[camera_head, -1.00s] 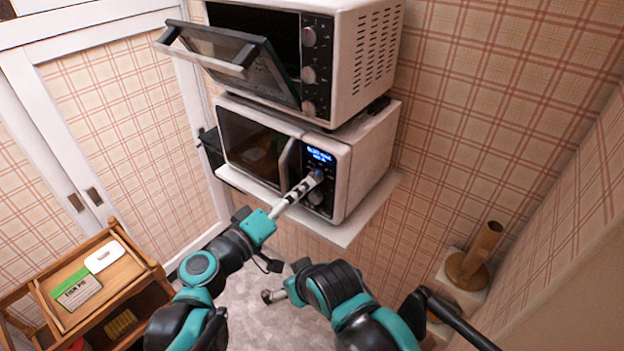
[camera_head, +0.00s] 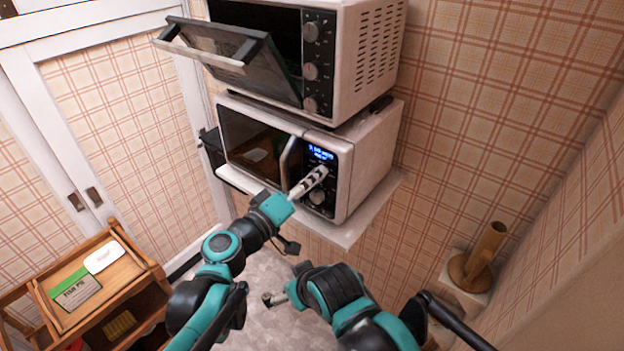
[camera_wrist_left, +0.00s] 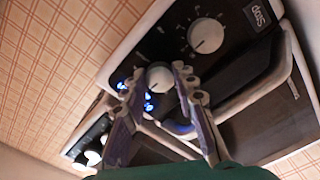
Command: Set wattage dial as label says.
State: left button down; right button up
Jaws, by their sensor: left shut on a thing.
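The microwave (camera_head: 362,168) stands on a wall shelf, its door closed and its display (camera_head: 320,153) lit blue; the text is too small to read surely. My left gripper (camera_head: 321,171) is at the control panel just below the display. In the left wrist view its fingertips (camera_wrist_left: 161,80) are shut on the white upper dial (camera_wrist_left: 159,74). The lower dial (camera_head: 317,196) is free and also shows in the wrist view (camera_wrist_left: 205,36). A package with a green and white label (camera_head: 75,288), seemingly reading "FISH PIE", lies on the wooden cart. My right gripper (camera_head: 272,298) hangs low, away from the microwave.
A toaster oven (camera_head: 350,60) with its door (camera_head: 225,60) tilted open stands on top of the microwave. A white item (camera_head: 103,257) lies on the wooden cart (camera_head: 125,290) at lower left. A brown cylinder on a stand (camera_head: 484,250) is at right.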

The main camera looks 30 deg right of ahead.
pick_arm(q)
jog(key=shift+n, duration=0.3)
jog(key=shift+n+p, duration=1)
jog(key=shift+n, duration=3)
jog(key=c, duration=1.2)
grip_release()
